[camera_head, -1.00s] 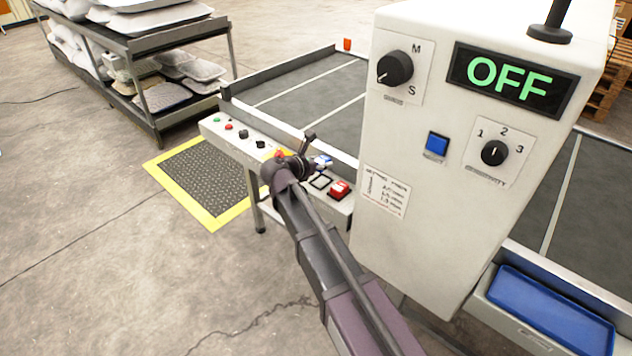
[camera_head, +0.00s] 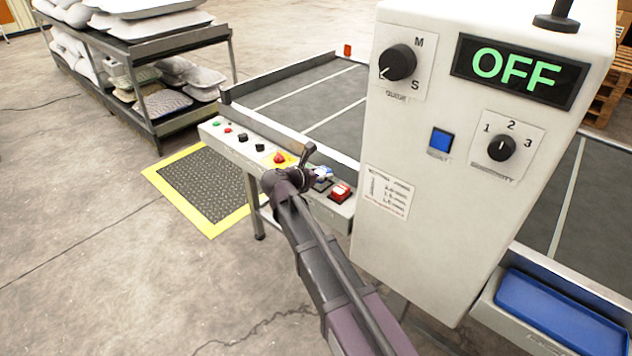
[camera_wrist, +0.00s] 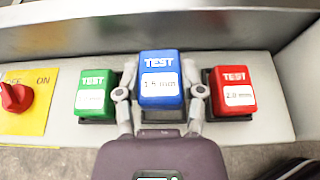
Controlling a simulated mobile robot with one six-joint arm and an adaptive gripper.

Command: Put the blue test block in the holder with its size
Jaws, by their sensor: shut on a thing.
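The blue test block (camera_wrist: 160,78), labelled TEST and 1.5 mm, is between the two fingers of my gripper (camera_wrist: 160,92), which is shut on it. A dark holder edge (camera_wrist: 162,115) shows just below the block; I cannot tell whether the block is seated in it. A green test block (camera_wrist: 96,92) stands in a black holder to the left, its label hard to read. A red test block (camera_wrist: 234,90), labelled 2.0 mm, stands in a black holder to the right. In the head view the blue block (camera_head: 322,172) shows partly behind my gripper (camera_head: 309,166), beside the red block (camera_head: 341,191).
A red knob on a yellow plate (camera_wrist: 15,97) is left of the green block. The control panel (camera_head: 235,143) carries several buttons. The large white cabinet (camera_head: 430,220) with an OFF display stands close to the right. A blue tray (camera_head: 555,315) is at lower right.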

